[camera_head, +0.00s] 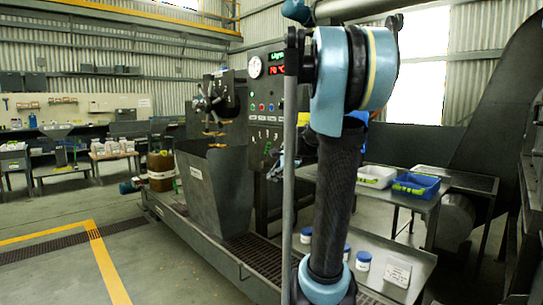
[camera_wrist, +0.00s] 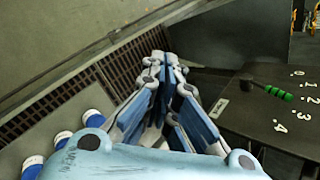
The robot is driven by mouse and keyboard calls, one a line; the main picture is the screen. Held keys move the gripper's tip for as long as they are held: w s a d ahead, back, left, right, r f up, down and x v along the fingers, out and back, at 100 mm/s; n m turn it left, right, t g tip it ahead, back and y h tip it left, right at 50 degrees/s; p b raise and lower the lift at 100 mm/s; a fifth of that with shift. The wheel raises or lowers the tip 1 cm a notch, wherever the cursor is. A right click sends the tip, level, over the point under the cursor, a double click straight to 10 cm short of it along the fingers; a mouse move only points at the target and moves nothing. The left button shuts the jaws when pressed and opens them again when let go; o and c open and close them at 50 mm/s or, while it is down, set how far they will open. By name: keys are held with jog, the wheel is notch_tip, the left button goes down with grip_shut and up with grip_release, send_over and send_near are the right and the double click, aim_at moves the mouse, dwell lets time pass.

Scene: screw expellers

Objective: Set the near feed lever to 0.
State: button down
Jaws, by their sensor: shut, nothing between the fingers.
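The feed lever (camera_wrist: 268,90) is in the wrist view at the right, a dark arm with a green grip. It sits on a dark panel (camera_wrist: 240,115) with a scale marked 0 to 4. The grip points roughly at the 2, below the 0 mark (camera_wrist: 293,73). My gripper (camera_wrist: 165,68) is shut and empty, left of the lever and apart from it. In the head view, my gripper (camera_head: 277,166) shows only in part beside the machine's panel, mostly hidden by my arm.
The machine's control panel (camera_head: 263,100) has a gauge, displays and buttons. A grey hopper (camera_head: 213,190) stands left of it. White jars with blue lids (camera_head: 362,261) stand on a low bench, with a blue bin (camera_head: 416,186) on a table behind. Open floor lies at the left.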

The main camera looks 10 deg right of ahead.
jog(key=w+d+r+m+t, duration=0.25)
jog(key=w+m, duration=0.25)
jog(key=w, duration=0.3)
jog(key=w+d+r+m+t, duration=0.1)
jog(key=w+d+m, duration=0.3)
jog(key=w, duration=0.5)
jog(key=w+d+r+m+t, duration=0.1)
jog(key=w+d+r+m, duration=0.15)
jog(key=w+m, duration=0.4)
jog(key=w+a+f+n, duration=0.1)
jog(key=w+a, duration=0.1)
jog(key=w, duration=0.4)
jog(key=w+a+f+n, duration=0.1)
jog(key=w+a+f, duration=0.1)
jog(key=w, duration=0.5)
jog(key=shift+a+y, duration=0.4)
jog(key=shift+w+a, duration=0.1)
